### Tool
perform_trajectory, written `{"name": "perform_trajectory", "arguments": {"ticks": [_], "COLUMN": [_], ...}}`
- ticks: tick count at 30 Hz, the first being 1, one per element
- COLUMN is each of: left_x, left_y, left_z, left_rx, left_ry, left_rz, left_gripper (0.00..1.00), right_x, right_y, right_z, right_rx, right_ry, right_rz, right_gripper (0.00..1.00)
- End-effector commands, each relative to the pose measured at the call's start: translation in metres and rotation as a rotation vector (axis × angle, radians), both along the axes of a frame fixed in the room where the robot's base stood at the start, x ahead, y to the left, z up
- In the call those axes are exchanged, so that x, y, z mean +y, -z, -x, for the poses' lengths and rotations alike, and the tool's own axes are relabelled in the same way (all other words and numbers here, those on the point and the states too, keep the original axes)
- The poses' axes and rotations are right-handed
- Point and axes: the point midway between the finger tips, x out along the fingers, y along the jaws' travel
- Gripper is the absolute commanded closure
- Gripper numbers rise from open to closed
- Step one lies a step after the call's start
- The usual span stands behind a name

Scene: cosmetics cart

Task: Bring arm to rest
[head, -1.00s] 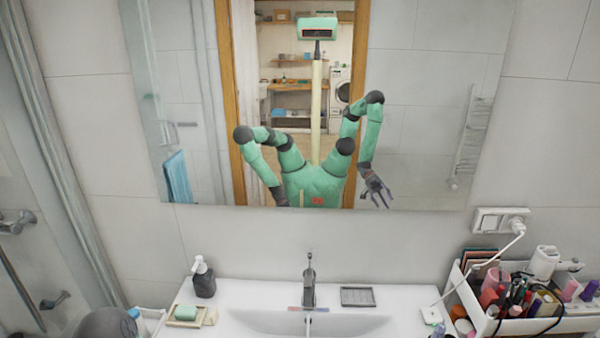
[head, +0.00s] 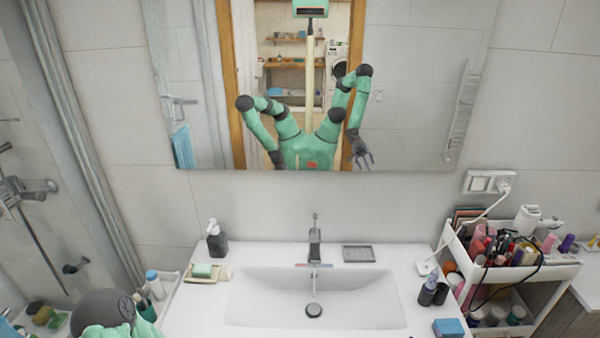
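My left arm shows directly only as a grey joint and green link at the bottom left of the head view. Neither gripper is seen directly. The mirror (head: 410,120) reflects my body with both arms bent. In it, my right gripper (head: 364,159) hangs on the right side with its fingers spread and nothing visible between them. The reflection of my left arm ends in a dark wrist part at the mirror's lower edge. The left fingers are cut off there.
A white sink (head: 262,296) with a faucet (head: 315,240) is in front. A soap bottle (head: 216,241) and soap dish (head: 203,277) stand left of it. The cosmetics cart (head: 556,273) is at the right, with a small blue box (head: 449,328) nearby.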

Motion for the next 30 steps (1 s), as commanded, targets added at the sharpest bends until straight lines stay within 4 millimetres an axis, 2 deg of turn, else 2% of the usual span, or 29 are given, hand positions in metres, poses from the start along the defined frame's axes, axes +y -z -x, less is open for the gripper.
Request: {"name": "perform_trajectory", "arguments": {"ticks": [11, 20, 26, 30], "left_x": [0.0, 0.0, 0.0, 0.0], "left_y": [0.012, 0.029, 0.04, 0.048], "left_z": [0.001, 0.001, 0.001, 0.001], "left_rx": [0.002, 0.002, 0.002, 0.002], "left_ry": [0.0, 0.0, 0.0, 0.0], "left_rz": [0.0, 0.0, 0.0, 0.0], "left_gripper": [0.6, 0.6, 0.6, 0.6], "right_x": [0.04, 0.105, 0.151, 0.183], "right_y": [0.057, 0.137, 0.188, 0.223], "right_z": [-0.007, 0.001, 0.019, 0.038], "right_rx": [0.124, 0.333, 0.49, 0.61], "right_ry": [-0.081, -0.181, -0.237, -0.272], "right_rz": [-0.141, -0.332, -0.444, -0.515], "right_gripper": [0.34, 0.34, 0.34, 0.34]}}
